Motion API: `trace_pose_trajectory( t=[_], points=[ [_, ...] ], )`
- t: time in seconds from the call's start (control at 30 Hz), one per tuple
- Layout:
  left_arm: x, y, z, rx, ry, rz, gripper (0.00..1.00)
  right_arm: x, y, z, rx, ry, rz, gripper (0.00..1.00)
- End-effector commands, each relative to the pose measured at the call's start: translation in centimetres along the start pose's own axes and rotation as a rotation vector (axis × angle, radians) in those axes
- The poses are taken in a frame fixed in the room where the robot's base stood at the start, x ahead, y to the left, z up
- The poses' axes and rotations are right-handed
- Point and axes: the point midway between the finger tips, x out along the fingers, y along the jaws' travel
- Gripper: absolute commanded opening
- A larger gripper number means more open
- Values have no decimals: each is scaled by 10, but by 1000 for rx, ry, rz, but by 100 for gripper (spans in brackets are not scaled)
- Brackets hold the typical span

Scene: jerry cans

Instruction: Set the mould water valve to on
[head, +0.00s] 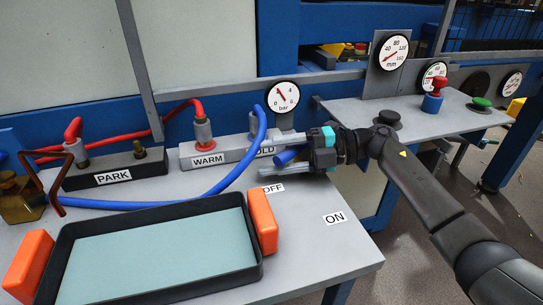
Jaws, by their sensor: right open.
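A blue handle-like part (288,157), apparently the mould water valve's lever, shows beside my right gripper, next to the manifold block marked COLD. The OFF label (272,188) lies just below it on the bench, and the ON label (334,218) lies further right and nearer the front. My right gripper (274,165) is open, its fingers pointing left around or beside the blue part; I cannot tell whether they touch it. The gripper hides the valve body and part of the COLD label. My left gripper is not in view.
A black-rimmed tray (254,269) with orange handles fills the front of the bench (310,259). A blue hose (224,184) loops behind it. The WARM block (208,160), PARK block (113,179) and bar gauge (283,96) stand at the back. Bench space around ON is clear.

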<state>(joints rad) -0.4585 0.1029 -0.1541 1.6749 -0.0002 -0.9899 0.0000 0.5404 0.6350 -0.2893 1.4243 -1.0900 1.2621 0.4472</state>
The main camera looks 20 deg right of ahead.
Motion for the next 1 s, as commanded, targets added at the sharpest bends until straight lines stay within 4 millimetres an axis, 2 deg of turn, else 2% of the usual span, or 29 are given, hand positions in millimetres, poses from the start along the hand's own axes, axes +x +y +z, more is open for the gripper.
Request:
trace_pose_trajectory(
  t=[0.13,0.23,0.7,0.8,1.0],
  points=[
    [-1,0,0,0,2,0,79,-5,0,0,1,-1,-1,59],
    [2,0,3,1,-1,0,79,-17,0,1,1,-4,-3,59],
    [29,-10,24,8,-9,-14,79,-123,1,1,1,-5,-2,59],
    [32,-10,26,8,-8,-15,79,-138,0,0,1,-3,0,59],
    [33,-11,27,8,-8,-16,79,-152,0,0,0,-1,0,59]
  ],
)
